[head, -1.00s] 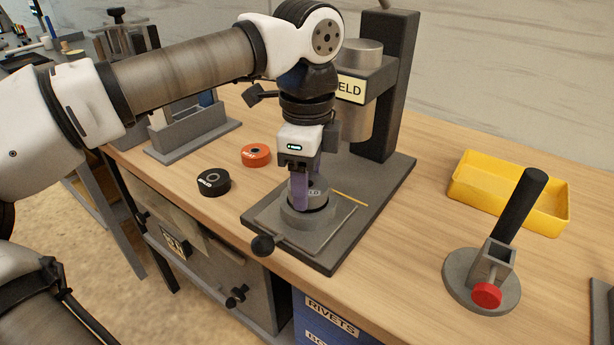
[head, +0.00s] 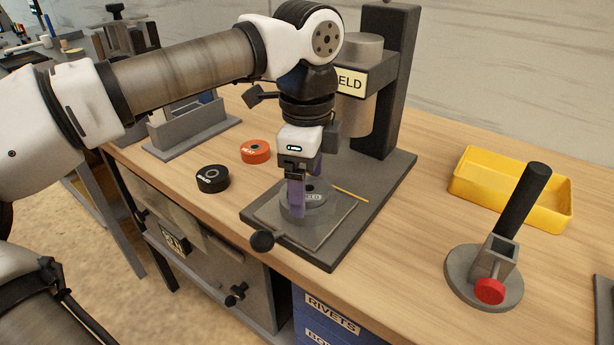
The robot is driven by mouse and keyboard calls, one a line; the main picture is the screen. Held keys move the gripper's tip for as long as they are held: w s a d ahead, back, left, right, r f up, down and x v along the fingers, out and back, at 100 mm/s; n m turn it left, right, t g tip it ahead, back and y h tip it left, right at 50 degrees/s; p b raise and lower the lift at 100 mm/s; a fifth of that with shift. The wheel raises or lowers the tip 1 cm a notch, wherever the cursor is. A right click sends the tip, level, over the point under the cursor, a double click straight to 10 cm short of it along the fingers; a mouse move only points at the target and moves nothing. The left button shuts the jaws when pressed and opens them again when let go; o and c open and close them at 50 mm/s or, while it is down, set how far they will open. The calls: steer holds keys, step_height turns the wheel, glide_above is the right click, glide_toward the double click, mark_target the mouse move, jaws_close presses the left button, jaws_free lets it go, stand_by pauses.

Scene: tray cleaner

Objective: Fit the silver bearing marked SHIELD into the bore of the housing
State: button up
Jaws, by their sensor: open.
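The silver bearing (head: 317,190) with its label partly readable sits at the top of the grey round housing (head: 305,214), inside its rim. I cannot tell how deep it sits in the bore. The housing stands on the square plate of the press base. My gripper (head: 307,190) is right above the housing, its purple fingers open on either side of the bearing. The near finger hides part of the bearing and the housing's left side.
The press (head: 388,100) with a partly hidden label rises behind my gripper. A black bearing (head: 212,180) and an orange one (head: 255,152) lie to the left.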

mark_target(307, 189)
step_height(307, 189, up, 8)
steer(key=shift+f, duration=0.25)
stand_by(0.5)
